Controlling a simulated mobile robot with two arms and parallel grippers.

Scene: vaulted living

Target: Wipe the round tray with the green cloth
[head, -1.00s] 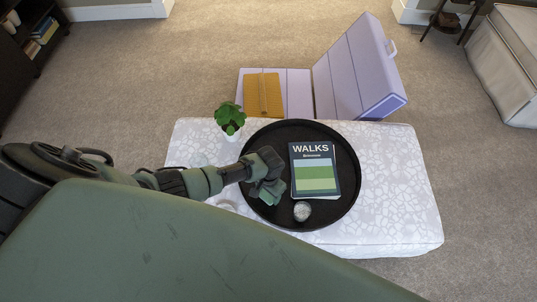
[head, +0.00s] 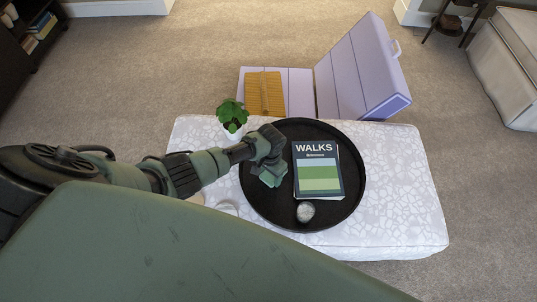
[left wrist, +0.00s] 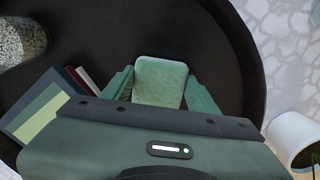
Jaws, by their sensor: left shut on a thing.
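The round black tray (head: 318,217) lies on a white patterned ottoman (head: 405,190). My left gripper (head: 270,172) is over the left part of the tray, left of the book. It is shut on the green cloth (head: 273,178), a small folded pad. In the left wrist view the cloth (left wrist: 160,82) sits between the two fingers over the dark tray (left wrist: 120,30). Whether the cloth touches the tray is hard to tell. My right gripper is not in view.
A book titled WALKS (head: 318,172) and a small grey speckled cup (head: 305,211) stand on the tray. A potted plant (head: 232,116) stands at the tray's back left. Behind the ottoman is an open lilac case (head: 360,70) with a mustard cloth (head: 264,94).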

